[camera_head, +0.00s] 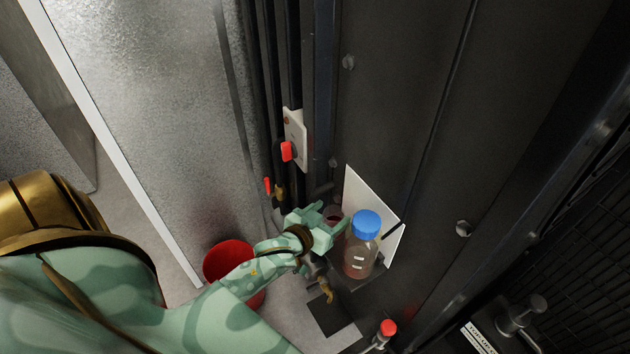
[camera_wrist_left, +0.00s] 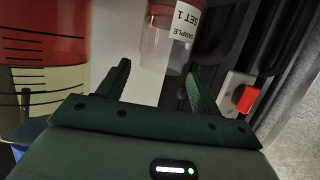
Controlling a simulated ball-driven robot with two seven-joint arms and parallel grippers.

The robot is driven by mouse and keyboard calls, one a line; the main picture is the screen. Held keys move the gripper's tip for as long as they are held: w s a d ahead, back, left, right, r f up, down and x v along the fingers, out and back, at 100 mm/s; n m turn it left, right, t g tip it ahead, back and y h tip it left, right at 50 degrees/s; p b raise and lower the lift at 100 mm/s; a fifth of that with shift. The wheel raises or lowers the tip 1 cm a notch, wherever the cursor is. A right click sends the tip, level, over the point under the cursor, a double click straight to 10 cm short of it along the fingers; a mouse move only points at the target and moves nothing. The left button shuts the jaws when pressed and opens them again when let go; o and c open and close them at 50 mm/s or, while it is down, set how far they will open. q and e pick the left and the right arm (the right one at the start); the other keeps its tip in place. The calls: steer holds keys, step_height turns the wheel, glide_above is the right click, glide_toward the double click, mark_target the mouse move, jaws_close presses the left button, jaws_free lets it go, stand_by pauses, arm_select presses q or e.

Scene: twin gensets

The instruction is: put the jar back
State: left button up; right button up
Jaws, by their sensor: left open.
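A small jar (camera_wrist_left: 168,50) with a white label reading "SAMPLE SET 1" and reddish contents shows in the left wrist view, just beyond and between the fingertips. In the head view the jar (camera_head: 333,213) is mostly hidden behind my left gripper (camera_head: 328,224). My left gripper is open, its fingers pointing at the jar; it also shows in the left wrist view (camera_wrist_left: 160,80). I cannot tell whether a finger touches the jar. My right gripper is not in view.
A blue-capped bottle (camera_head: 361,252) stands close to the gripper on a small dark shelf (camera_head: 368,281) before a white panel (camera_head: 352,190). A red bucket (camera_head: 226,262) is below my arm. Dark cabinet walls close off the right.

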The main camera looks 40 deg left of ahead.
arm_select(q)
steer(key=v, duration=0.9)
steer(key=s+d+f+m+g, duration=0.1)
steer(key=s+f+g, duration=0.3)
steer(key=f, duration=0.8)
steer(key=s+f+g, duration=0.2)
steer(key=s+f, duration=0.3)
steer(key=f, duration=0.6)
steer(key=s+d+f+m+g, duration=0.1)
steer(key=s+f+g, duration=0.2)
steer(key=s+f, duration=0.4)
steer(key=s+d+f+m+g, duration=0.1)
steer(key=s+f+g, duration=0.3)
steer(key=s+f, duration=0.4)
steer(key=s, duration=0.7)
steer(key=shift+s+d+m, duration=0.25)
steer(key=shift+s+m, duration=0.1)
steer(key=shift+m, duration=0.05)
steer(key=shift+f, duration=0.1)
